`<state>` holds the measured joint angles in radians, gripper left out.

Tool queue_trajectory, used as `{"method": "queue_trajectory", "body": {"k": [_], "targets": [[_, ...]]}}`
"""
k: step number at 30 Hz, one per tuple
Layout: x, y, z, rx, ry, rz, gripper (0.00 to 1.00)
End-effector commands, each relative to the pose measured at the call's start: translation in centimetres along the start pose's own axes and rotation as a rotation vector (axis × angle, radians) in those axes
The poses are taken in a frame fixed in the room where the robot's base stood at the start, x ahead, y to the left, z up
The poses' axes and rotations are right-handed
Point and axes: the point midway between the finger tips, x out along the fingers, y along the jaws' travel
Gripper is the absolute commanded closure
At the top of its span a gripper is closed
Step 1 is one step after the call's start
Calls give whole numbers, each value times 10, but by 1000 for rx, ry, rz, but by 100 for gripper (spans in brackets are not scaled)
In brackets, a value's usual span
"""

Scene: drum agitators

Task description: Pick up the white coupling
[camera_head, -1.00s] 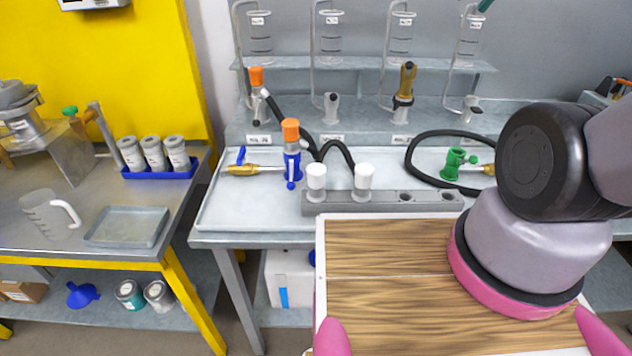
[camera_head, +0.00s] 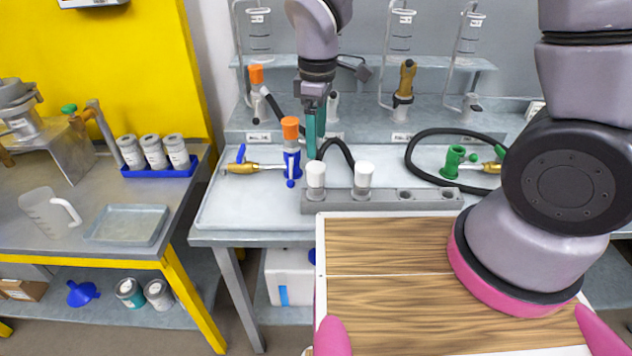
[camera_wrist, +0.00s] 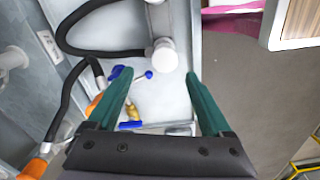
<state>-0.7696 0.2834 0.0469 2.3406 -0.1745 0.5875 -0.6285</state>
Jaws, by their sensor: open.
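Two white couplings stand upright in a grey holder bar (camera_head: 384,199) on the bench tray, a left one (camera_head: 316,177) and a right one (camera_head: 363,178). My gripper (camera_head: 314,150) hangs fingers down, just above and behind the left white coupling in the head view. Its green fingers look apart from the coupling. In the wrist view, my gripper (camera_wrist: 159,74) is open, with nothing held between its fingers. The second coupling is barely visible at the top edge there.
A blue coupling (camera_head: 291,163) with an orange-topped piece stands left of my gripper. Black hoses (camera_head: 416,157) loop behind the holder. A green coupling (camera_head: 454,160) stands at the right. Glass cylinders line the shelf behind. The tray's left front (camera_head: 245,210) is clear.

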Motion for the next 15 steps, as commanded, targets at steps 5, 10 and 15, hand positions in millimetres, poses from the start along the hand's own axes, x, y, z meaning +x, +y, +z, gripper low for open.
{"method": "queue_trajectory", "body": {"k": [5,10,15], "targets": [[23,-6,-2,-39,-16,-7,16],[50,-6,-2,-36,-14,-7,16],[64,-5,-2,-34,-12,-5,16]]}}
